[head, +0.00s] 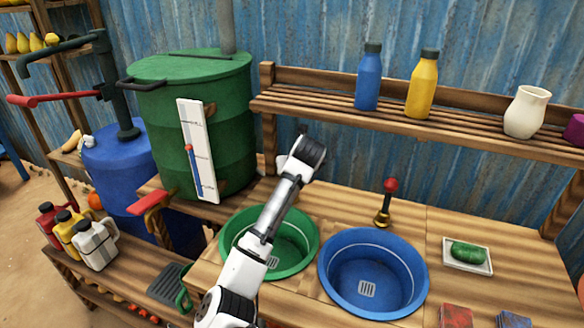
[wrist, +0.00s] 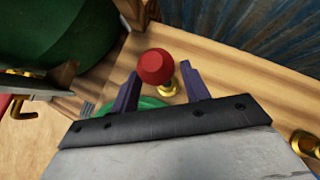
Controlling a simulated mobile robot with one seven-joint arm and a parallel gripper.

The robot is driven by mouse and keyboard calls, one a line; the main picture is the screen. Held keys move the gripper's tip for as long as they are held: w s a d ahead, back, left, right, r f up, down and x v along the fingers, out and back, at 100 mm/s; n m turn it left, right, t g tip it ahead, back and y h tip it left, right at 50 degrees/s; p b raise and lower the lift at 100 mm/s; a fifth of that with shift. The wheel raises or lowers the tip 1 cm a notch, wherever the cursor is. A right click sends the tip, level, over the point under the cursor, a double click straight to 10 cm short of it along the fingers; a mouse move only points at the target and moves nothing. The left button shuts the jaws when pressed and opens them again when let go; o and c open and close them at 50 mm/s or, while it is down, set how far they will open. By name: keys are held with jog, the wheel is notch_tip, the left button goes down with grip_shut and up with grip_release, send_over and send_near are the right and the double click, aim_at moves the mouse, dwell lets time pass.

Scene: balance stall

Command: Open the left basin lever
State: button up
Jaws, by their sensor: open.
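The left basin is the green basin (head: 303,232), set in the wooden counter. Its lever, a red ball knob (wrist: 157,66) on a brass base (wrist: 169,88), shows in the wrist view; in the head view my arm hides it. My gripper (wrist: 160,70) is open, with one dark finger on each side of the knob in the picture. I cannot tell whether either finger touches it. In the head view, my gripper is mostly hidden behind my own wrist. The green basin's rim (wrist: 150,103) shows below the knob in the wrist view.
A blue basin (head: 340,290) sits to the right, with another red-knobbed lever (head: 390,187) behind it. A green barrel (head: 225,100) with a gauge stands at left. A shelf (head: 310,104) with bottles and a jug runs along the back. A soap dish (head: 448,262) lies at right.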

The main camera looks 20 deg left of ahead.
jog(key=shift+x, duration=1.2)
grip_shut()
jog(key=shift+r, duration=0.15)
